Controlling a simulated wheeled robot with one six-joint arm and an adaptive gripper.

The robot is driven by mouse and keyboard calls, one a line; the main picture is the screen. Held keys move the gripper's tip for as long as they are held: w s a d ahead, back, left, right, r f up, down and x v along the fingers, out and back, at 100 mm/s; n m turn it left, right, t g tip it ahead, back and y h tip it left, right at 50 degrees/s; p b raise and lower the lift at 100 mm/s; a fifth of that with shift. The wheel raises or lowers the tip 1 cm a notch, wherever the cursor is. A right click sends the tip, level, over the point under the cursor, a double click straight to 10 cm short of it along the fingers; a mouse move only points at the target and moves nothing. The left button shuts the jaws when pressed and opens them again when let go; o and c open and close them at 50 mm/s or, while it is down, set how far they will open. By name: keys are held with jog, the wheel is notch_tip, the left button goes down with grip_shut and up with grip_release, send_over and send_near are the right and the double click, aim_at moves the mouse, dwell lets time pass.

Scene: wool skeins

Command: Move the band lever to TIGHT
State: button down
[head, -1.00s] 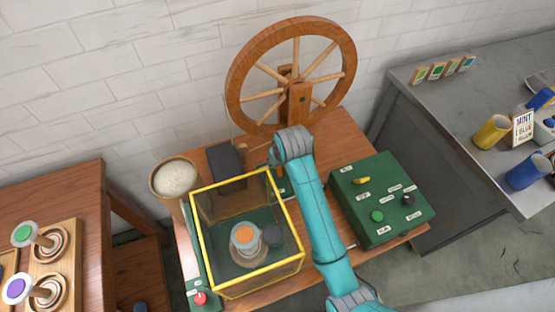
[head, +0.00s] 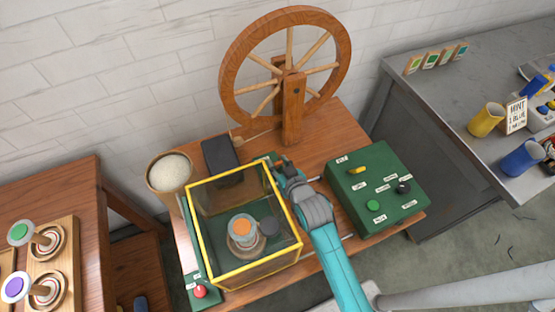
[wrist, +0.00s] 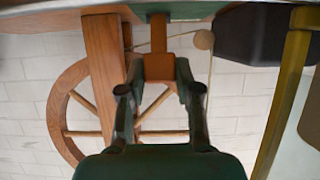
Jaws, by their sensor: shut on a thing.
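My gripper (wrist: 160,95) is shut on a brown-orange handle (wrist: 158,66) that shows between its fingers in the wrist view; I take this to be the band lever. A narrower brown stem runs from the handle to a dark green base (wrist: 180,10) at the top of that view. In the head view my gripper (head: 277,168) is behind the right back corner of the yellow-framed case, in front of the spinning wheel (head: 290,70). There the lever is mostly hidden, and no TIGHT marking is readable.
The yellow-framed clear case (head: 243,270) stands close left of my arm. A green control box (head: 345,185) with knobs stands to the right. A dark block (head: 220,155) and a tub of pale material (head: 170,172) are behind the case.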

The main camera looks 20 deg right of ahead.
jog(key=shift+s+f+t, duration=0.3)
jog(key=shift+s+t, duration=0.15)
jog(key=shift+t, duration=0.35)
jog(key=c, duration=0.8)
grip_release()
jog(key=shift+s, duration=0.1)
jog(key=v, duration=1.1)
jog(key=shift+s, duration=0.4)
